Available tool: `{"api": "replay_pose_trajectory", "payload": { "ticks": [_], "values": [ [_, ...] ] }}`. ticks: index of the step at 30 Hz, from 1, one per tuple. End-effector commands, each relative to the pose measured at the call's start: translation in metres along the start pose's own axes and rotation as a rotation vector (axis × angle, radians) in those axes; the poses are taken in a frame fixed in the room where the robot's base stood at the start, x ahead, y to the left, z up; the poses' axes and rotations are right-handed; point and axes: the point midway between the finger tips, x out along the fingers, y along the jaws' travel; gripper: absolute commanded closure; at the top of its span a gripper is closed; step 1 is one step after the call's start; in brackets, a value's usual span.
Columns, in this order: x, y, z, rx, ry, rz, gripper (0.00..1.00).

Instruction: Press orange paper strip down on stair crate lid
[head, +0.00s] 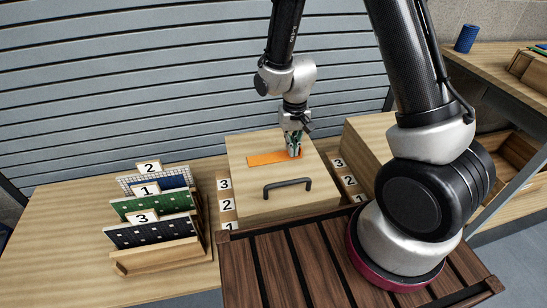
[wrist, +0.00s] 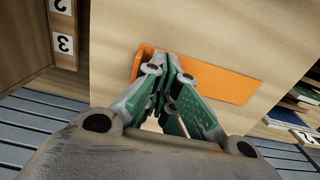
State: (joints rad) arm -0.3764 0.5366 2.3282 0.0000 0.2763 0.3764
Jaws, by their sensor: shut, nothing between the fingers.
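The orange paper strip (head: 268,158) lies on the top of the wooden stair crate lid (head: 240,150), behind the lid's black handle (head: 287,186). My gripper (head: 295,154) is shut and empty, pointing down at the right end of the strip. In the wrist view the gripper (wrist: 172,72) covers part of the strip (wrist: 225,82), near its left end. One strip edge beside the fingers looks raised or folded up from the lid (wrist: 120,25). I cannot tell whether the fingertips touch the strip.
A wooden rack (head: 160,257) with numbered mosaic panels (head: 150,205) stands left of the crate. Number tags (head: 226,206) line both sides of the crate. A dark slatted surface (head: 290,265) lies in front. A blue cup (head: 466,38) stands on the far right bench.

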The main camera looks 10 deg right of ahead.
Motion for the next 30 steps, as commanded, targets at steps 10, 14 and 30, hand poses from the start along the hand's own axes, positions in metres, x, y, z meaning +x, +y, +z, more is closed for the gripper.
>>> {"api": "replay_pose_trajectory", "payload": {
  "ticks": [10, 14, 30],
  "values": [
    [-0.032, 0.000, 0.000, 0.000, 0.001, -0.001, 1.00],
    [-0.043, 0.000, 0.000, 0.000, 0.001, -0.001, 1.00],
    [-0.069, 0.000, 0.000, 0.000, 0.000, 0.000, 1.00]
  ]
}}
